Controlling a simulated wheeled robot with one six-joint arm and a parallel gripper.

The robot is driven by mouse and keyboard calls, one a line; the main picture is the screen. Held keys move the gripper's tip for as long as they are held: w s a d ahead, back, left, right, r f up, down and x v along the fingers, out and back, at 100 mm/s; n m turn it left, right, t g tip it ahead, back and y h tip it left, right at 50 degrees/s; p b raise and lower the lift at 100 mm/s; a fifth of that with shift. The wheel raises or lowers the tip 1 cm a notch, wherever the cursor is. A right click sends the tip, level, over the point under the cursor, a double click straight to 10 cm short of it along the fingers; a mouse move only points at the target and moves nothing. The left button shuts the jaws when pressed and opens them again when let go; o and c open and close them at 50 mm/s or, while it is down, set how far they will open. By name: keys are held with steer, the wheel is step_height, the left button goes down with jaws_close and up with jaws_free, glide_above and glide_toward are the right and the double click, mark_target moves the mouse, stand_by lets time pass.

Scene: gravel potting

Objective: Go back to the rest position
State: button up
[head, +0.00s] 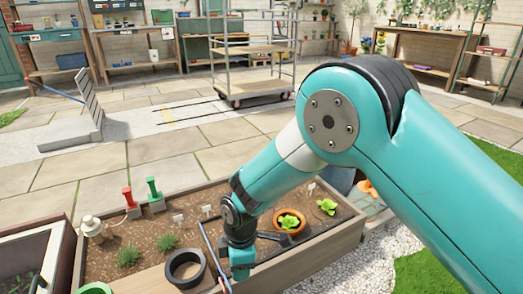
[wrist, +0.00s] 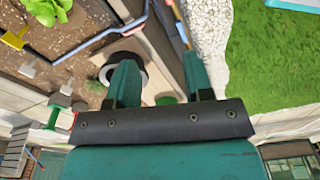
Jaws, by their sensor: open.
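My teal arm reaches across the head view from the right. My gripper (head: 241,270) is low over the front part of the wooden planter box (head: 318,247). In the wrist view my gripper (wrist: 158,72) has its two teal fingers apart, with nothing held between them. A black ring-shaped pot (head: 171,270) lies just left of the gripper in the head view. It also shows behind the left finger in the wrist view (wrist: 138,57). A thin blue-grey bent rod (head: 208,243) runs beside the gripper, partly hidden by it.
A terracotta pot (head: 279,221) with a leafy plant and another leafy plant (head: 327,206) are in the soil. Red (head: 129,197) and green (head: 153,189) handled tools stand at the planter's back. White gravel (head: 345,270) and grass (head: 430,275) lie right.

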steer(key=d+r+m+y+p, duration=0.15)
steer(key=d+r+m, duration=0.3)
steer(key=r, duration=0.95)
steer(key=s+d+r+m+y+p, duration=0.1)
steer(key=s+d+r+m+p, duration=0.3)
steer(key=s+d+r, duration=0.6)
steer(key=s+d+r+m+y+p, duration=0.1)
steer(key=s+d+r+m+p, duration=0.1)
steer(key=s+d+r+m, duration=0.6)
step_height(320, 180, up, 40)
steer(key=a+n+p, duration=0.2)
steer(key=p, duration=3.4)
steer(key=shift+s+n, duration=0.3)
steer(key=shift+n, duration=0.05)
